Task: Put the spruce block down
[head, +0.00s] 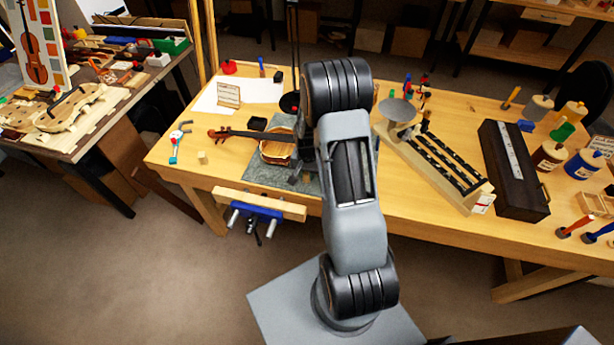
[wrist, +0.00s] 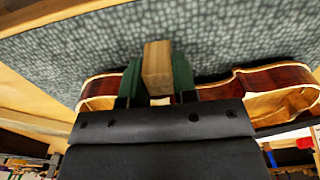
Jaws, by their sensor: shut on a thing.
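The spruce block (wrist: 157,60) is a small pale wooden block. In the wrist view it sits between the two green fingers of my gripper (wrist: 156,75), which is shut on it. The block's end is over the grey textured mat (wrist: 225,35); I cannot tell whether it touches. The violin body (wrist: 270,92) lies just beyond the fingers in the wrist view. In the head view my gripper (head: 300,175) is low over the mat (head: 262,178), at the right of the violin (head: 275,150), and largely hidden by my arm.
A blue-jawed vise (head: 256,212) is at the bench's front edge. A small wooden cube (head: 202,157) and a clamp (head: 178,140) stand left of the mat. A long rack with a metal dish (head: 398,110) stands right of my arm. Bare bench top shows left of the mat.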

